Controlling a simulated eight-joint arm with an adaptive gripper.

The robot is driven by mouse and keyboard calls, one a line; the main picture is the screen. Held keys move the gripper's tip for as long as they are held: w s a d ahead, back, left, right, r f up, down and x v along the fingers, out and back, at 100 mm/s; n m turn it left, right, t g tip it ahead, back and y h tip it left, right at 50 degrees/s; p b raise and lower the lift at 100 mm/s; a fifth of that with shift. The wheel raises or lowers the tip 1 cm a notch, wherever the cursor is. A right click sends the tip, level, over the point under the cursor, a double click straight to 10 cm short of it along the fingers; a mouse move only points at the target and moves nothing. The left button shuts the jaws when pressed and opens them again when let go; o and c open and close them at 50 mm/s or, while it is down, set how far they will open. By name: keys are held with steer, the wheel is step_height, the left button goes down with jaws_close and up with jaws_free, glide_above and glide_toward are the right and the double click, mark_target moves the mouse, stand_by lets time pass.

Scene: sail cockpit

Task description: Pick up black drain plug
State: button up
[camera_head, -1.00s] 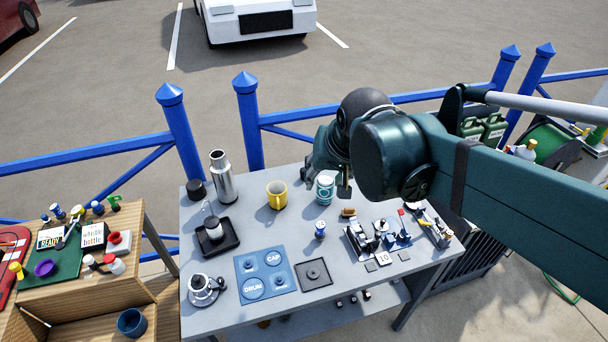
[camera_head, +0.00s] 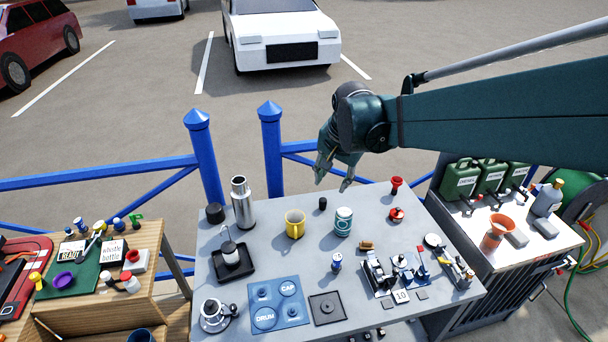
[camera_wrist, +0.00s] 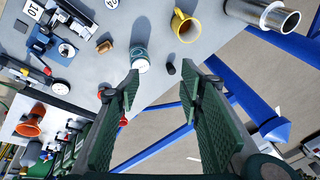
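A small black cylinder, which looks like the black drain plug (camera_head: 322,203), stands on the grey table near its back edge, between the yellow mug and the teal-and-white can. It also shows in the wrist view (camera_wrist: 171,69), just beyond the fingertips and between their lines. My gripper (camera_head: 332,186) is open and empty, above the back edge of the table and apart from the plug. In the wrist view both green fingers (camera_wrist: 160,88) stand wide apart.
The yellow mug (camera_head: 295,223) stands left of the plug and the teal-and-white can (camera_head: 343,222) right of it. A steel flask (camera_head: 243,203) and a dark cap (camera_head: 215,213) stand farther left. A red-topped piece (camera_head: 396,187) is at the right. Blue railing (camera_head: 271,150) runs behind.

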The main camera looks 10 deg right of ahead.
steer(key=w+d+f+m+g, duration=0.2)
steer(key=w+f+m, duration=0.2)
steer(key=w+f, duration=0.6)
steer(key=m+g, duration=0.1)
steer(key=m, duration=0.3)
glide_above(323, 199)
step_height(323, 199, down, 11)
steer(key=shift+a+r+p, duration=0.15)
steer(key=shift+p, duration=0.2)
steer(key=shift+w+f+m, duration=0.15)
steer(key=shift+f+m, duration=0.2)
steer(key=shift+m, duration=0.05)
steer(key=shift+f, duration=1.3)
steer(key=shift+f, duration=2.6)
steer(key=shift+c, duration=0.7)
